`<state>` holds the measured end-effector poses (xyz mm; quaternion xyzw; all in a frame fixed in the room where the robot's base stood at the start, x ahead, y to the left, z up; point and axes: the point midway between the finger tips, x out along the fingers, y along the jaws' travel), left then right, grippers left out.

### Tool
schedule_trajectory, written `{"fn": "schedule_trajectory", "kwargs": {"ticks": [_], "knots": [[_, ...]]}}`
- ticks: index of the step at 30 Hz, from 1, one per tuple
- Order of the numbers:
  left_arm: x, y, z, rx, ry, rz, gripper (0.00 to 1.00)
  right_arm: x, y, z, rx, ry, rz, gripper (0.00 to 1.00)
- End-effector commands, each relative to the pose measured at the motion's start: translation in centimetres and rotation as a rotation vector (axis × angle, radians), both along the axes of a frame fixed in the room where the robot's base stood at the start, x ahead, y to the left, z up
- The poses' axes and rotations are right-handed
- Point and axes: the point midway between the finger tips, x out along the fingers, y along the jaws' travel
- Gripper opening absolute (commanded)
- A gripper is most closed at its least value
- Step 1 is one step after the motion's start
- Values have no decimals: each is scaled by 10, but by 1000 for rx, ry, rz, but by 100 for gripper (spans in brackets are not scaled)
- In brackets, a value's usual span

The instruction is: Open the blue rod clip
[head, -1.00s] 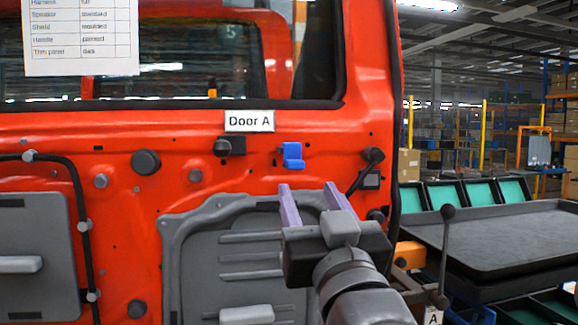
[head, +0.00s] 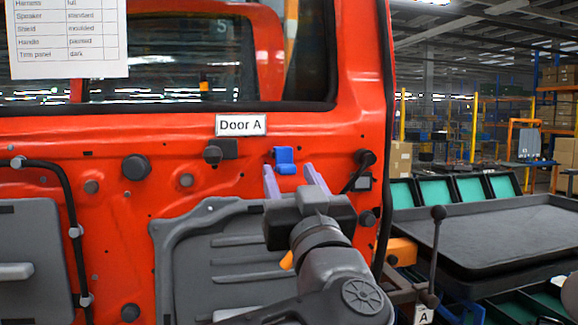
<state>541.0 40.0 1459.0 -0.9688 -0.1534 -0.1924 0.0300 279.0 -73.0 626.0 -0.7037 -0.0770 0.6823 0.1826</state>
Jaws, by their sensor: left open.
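My right gripper is not in view.
The red door (head: 350,122) carries a grey panel (head: 190,255), dark round plugs and a black cable (head: 70,195). A paper sheet (head: 70,40) hangs at the upper left. A dark tray (head: 500,235) and green-lined bins (head: 472,190) stand at the right.

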Motion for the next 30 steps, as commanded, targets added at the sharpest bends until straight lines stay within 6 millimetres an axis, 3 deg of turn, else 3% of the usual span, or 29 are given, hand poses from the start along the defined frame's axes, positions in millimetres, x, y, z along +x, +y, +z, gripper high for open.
{"fn": "schedule_trajectory", "kwargs": {"ticks": [4,12,30], "knots": [[10,3,5,1,0,0,49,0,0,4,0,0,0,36],[11,4,4,1,-1,0,49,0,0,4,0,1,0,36],[11,3,4,1,-1,0,0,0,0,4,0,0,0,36]]}}
